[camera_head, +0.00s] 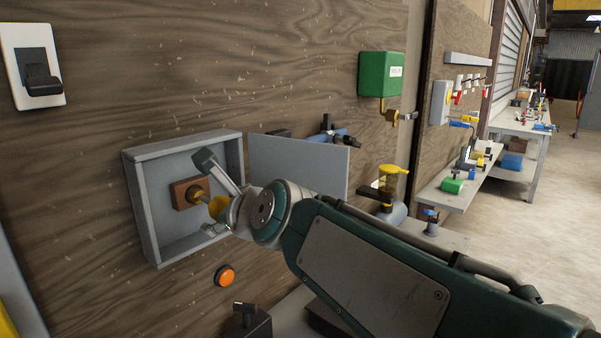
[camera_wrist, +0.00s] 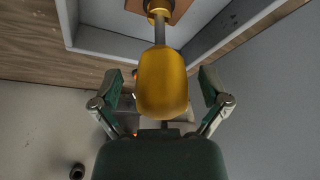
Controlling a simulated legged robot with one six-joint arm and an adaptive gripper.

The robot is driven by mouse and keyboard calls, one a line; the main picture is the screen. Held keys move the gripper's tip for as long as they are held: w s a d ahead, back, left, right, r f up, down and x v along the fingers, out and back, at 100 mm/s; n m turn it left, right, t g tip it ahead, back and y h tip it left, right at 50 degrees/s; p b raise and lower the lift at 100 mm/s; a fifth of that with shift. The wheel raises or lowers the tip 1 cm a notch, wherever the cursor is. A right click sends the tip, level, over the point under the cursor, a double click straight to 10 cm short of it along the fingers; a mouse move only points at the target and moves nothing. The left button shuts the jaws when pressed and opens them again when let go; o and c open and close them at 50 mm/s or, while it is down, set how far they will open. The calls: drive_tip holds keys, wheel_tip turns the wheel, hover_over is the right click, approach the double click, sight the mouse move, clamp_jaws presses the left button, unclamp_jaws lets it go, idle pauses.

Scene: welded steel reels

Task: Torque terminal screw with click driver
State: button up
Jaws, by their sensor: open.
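The click driver has a yellow handle (camera_head: 217,207), which also shows in the wrist view (camera_wrist: 162,85). Its grey shaft (camera_wrist: 160,32) runs to a brass terminal (camera_wrist: 157,8) on a brown block (camera_head: 180,193). The block is fixed inside an open grey box (camera_head: 151,222) on the wooden wall. My gripper (camera_head: 211,192) is open, one finger on either side of the handle. In the wrist view, gaps show between the handle and both fingers (camera_wrist: 160,82). The seating of the driver's tip in the screw cannot be made out.
The box's grey door (camera_head: 300,163) stands open close right of my gripper. An orange button (camera_head: 225,276) sits below the box. A green box (camera_head: 381,74) and a yellow-topped jar (camera_head: 393,180) are farther right. A switch (camera_head: 40,75) is at upper left.

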clamp_jaws()
drive_tip(key=shift+d, duration=0.1)
drive_tip(key=shift+s+d, duration=0.5)
idle(0.6)
drive_tip(key=s+d, duration=0.7)
drive_tip(key=d, duration=0.1)
idle(1.9)
